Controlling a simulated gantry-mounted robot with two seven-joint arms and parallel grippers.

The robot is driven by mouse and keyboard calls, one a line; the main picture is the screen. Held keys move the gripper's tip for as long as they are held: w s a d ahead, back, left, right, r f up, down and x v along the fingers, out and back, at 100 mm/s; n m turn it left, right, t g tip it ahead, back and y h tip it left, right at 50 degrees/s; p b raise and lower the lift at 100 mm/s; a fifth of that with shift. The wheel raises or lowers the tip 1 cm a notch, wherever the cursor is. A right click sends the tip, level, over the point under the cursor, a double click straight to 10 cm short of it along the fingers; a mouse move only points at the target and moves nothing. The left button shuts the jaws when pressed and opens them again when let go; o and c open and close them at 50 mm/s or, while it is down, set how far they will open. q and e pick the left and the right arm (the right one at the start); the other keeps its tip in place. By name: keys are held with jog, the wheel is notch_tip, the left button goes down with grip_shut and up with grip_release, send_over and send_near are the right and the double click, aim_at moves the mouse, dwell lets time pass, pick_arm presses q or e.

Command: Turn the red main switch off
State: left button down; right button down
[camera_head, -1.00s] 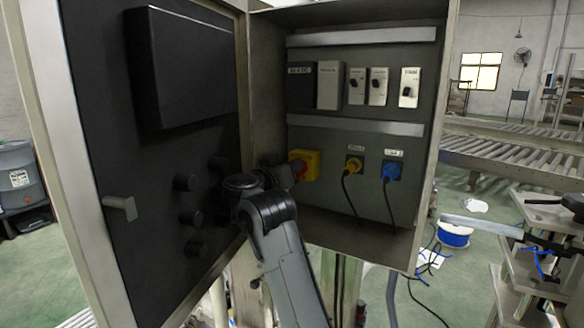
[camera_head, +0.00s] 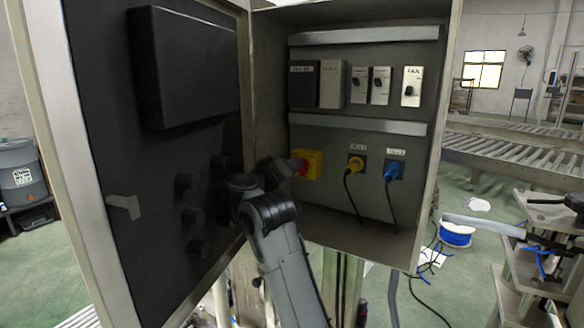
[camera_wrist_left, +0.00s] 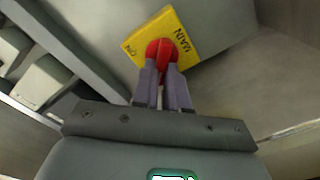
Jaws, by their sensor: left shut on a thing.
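The red main switch (camera_wrist_left: 162,50) is a red knob on a yellow plate (camera_wrist_left: 186,36) marked MAIN and ON. In the head view the red knob (camera_head: 304,170) and its yellow plate (camera_head: 315,164) are at the lower left inside the open cabinet. My left gripper (camera_wrist_left: 162,76) is shut on the red knob, with one finger on each side of it. In the head view my left gripper (camera_head: 294,165) reaches the switch from the left and covers part of it. My right gripper is not in view.
Several small switches (camera_head: 380,86) are above. The dark cabinet door (camera_head: 110,195), with knobs and a box on it, stands open at the left, close to my left arm.

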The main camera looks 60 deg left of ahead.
pick_arm(q)
jog(key=c, duration=1.2)
grip_release()
jog(key=shift+o, duration=0.2)
jog(key=p+v, duration=0.4)
jog(key=v, duration=0.3)
jog(key=shift+s+d, duration=0.15)
jog(key=shift+s, duration=0.1)
